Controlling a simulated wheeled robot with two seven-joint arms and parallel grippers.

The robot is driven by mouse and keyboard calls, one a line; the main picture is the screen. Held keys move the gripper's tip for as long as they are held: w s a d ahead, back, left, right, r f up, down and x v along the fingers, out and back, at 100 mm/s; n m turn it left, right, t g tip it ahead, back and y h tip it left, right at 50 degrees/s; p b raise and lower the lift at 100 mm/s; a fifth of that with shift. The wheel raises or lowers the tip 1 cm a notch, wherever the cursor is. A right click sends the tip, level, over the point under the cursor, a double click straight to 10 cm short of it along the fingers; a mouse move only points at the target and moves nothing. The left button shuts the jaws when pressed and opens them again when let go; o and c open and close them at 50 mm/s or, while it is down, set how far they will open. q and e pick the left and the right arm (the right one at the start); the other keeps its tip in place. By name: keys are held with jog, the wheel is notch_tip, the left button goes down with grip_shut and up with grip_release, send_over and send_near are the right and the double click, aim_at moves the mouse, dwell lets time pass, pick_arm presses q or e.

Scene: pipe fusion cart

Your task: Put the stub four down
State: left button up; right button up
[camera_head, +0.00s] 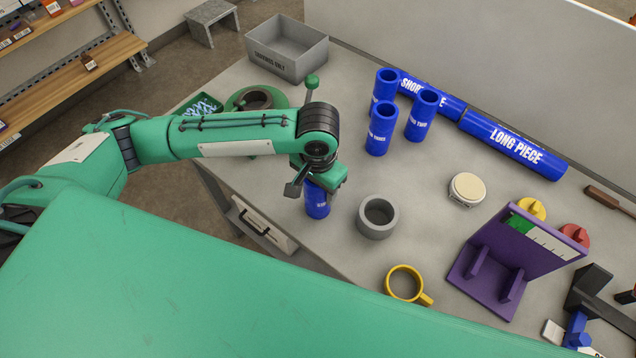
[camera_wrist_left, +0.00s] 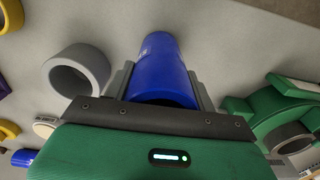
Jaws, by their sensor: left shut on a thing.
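My left gripper (camera_head: 318,176) is shut on a blue stub, stub four (camera_head: 317,200), near the left edge of the workbench. Its lettering is too small to read surely. In the left wrist view, the stub (camera_wrist_left: 162,68) sits between the two fingers. I cannot tell whether its lower end touches the bench. Three similar blue stubs stand upright at the back: one behind (camera_head: 387,84), one in front (camera_head: 381,130), one to the right (camera_head: 422,115). My right gripper is not in view.
A grey ring (camera_head: 378,218) stands close right of the held stub. A yellow ring (camera_head: 405,284), a purple stand (camera_head: 490,285) and a round cream-topped thing (camera_head: 467,189) lie further right. Blue long piece (camera_head: 513,145) lies at the back. A grey bin (camera_head: 288,50) stands at the far corner.

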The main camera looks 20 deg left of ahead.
pick_arm(q)
jog(key=o, duration=1.4)
notch_tip(320, 180, up, 12)
jog(key=shift+r+b, duration=0.1)
jog(key=shift+b, duration=0.95)
